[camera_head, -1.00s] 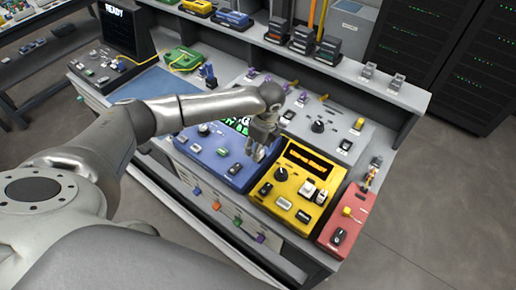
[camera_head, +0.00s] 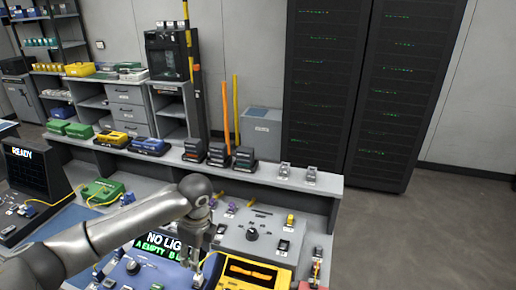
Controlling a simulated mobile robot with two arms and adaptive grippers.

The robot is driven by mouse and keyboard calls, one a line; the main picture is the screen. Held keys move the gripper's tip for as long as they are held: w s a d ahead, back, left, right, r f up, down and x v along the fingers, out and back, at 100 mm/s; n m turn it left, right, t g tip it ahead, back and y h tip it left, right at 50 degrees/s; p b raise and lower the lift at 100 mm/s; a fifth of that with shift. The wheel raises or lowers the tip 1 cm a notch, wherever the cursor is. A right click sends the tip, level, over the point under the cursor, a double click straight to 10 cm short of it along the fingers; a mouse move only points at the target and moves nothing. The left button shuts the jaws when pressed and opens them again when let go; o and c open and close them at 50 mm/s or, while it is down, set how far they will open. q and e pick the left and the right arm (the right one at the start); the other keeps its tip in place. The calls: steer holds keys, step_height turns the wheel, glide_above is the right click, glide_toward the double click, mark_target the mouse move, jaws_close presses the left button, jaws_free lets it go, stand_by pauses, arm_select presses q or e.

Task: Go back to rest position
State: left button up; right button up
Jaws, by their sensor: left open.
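My left arm comes in from the lower left and reaches over the workbench. My left gripper (camera_head: 203,248) is at its end, pointing down over the right side of the blue device (camera_head: 150,272), and it looks empty. The blue device has a screen (camera_head: 160,246) with green and white text, partly covered by my arm. The yellow device (camera_head: 250,274) with an orange display stands just right of the gripper. A grey panel (camera_head: 262,222) with a black knob lies behind them. My right gripper is not in view.
A raised shelf (camera_head: 260,180) along the bench's back holds black boxes (camera_head: 218,154) and small clear holders. A red device (camera_head: 312,284) is at the right end. Black server racks (camera_head: 370,90) stand behind. Floor at the right (camera_head: 430,230) is clear.

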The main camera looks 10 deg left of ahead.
arm_select(q)
steer(key=s+d+f+n+h, duration=0.1)
steer(key=s+d+f, duration=0.1)
steer(key=s+d, duration=0.2)
steer(key=s+d+f+n+t+h, duration=0.1)
steer(key=s+d+f+n, duration=0.1)
steer(key=s+d+f, duration=0.1)
steer(key=s+d+f+n+h, duration=0.2)
steer(key=s+d+f, duration=0.1)
steer(key=s+d, duration=0.2)
steer(key=shift+s+d+t, duration=0.1)
steer(key=shift+d+t, duration=0.3)
steer(key=shift+d, duration=0.85)
steer(key=s+a+f+n+t+y, duration=0.1)
steer(key=s+a+n+y, duration=0.1)
steer(key=s+a+n, duration=1.05)
step_height(320, 180, down, 28)
steer(key=s+d+b, duration=0.2)
steer(key=s, duration=0.1)
steer(key=s+a+f+g+b, duration=0.1)
steer(key=s+a+f+g, duration=0.1)
steer(key=s+f, duration=1.4)
steer(key=shift+s+a+f+b, duration=0.25)
steer(key=shift+a+f+b, duration=0.25)
steer(key=shift+f, duration=0.45)
